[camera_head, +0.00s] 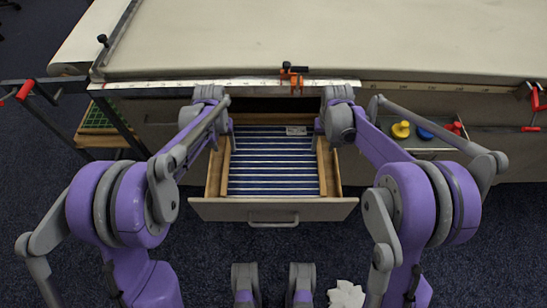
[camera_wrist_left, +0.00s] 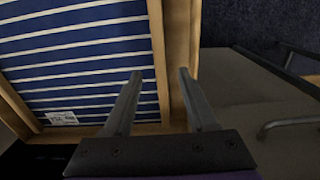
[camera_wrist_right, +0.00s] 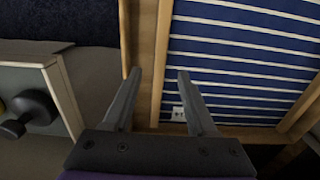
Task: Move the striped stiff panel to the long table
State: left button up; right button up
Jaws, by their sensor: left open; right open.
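The striped stiff panel (camera_head: 272,165), blue with white stripes and a small white label, lies flat in an open wooden drawer (camera_head: 211,180) below the table. My left gripper (camera_head: 231,143) is open at the panel's left side; the left wrist view shows its fingers (camera_wrist_left: 160,75) over the drawer's side wall, beside the panel. My right gripper (camera_head: 318,143) is open at the panel's right side; the right wrist view shows its fingers (camera_wrist_right: 160,75) near the panel's edge and side wall. Neither holds anything. The long table (camera_head: 330,40) has a pale cloth top.
A measuring strip (camera_head: 220,84) with an orange-black clamp (camera_head: 294,76) runs along the table's front edge. A second open drawer at right holds a yellow knob-like item (camera_head: 400,129) and others. Red-handled clamps sit at both ends. The tabletop is clear.

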aim_at(227, 155)
pick_arm(q)
jog(key=shift+f, duration=2.5)
pick_arm(e)
jog(key=shift+f, duration=2.5)
pick_arm(q)
grip_shut()
pick_arm(e)
grip_shut()
